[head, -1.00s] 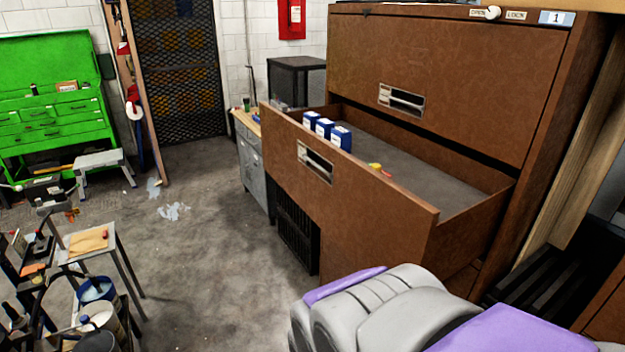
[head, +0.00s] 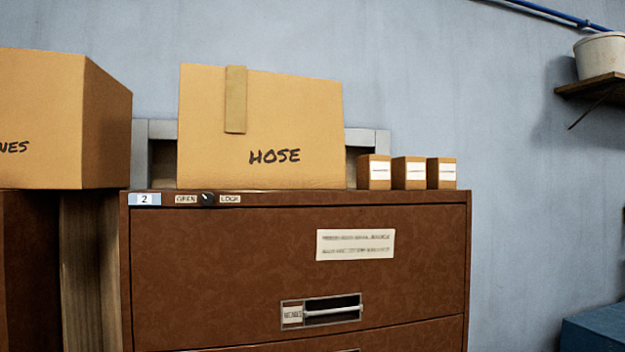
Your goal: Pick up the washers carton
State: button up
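Three small brown cartons with white labels stand in a row on top of the brown cabinet's right end: a left one (head: 374,172), a middle one (head: 409,173) and a right one (head: 441,173). Their label print is too small to read, so I cannot tell which, if any, is the washers carton. They stand upright, just right of the large HOSE box. My gripper is not in view.
The brown cabinet (head: 230,262) is marked 2, with an OPEN/LOCK knob (head: 208,199) and a closed top drawer. The HOSE box (head: 260,125) stands on it. Another large box (head: 60,120) is at left. A shelf with a pot (head: 601,56) is at upper right.

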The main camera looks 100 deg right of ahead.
aim_at(373, 171)
jog(key=k+z, duration=0.45)
jog(key=k+l+z, duration=0.2)
jog(key=z, duration=0.25)
jog(key=k+z, duration=0.1)
jog(key=z, duration=1.85)
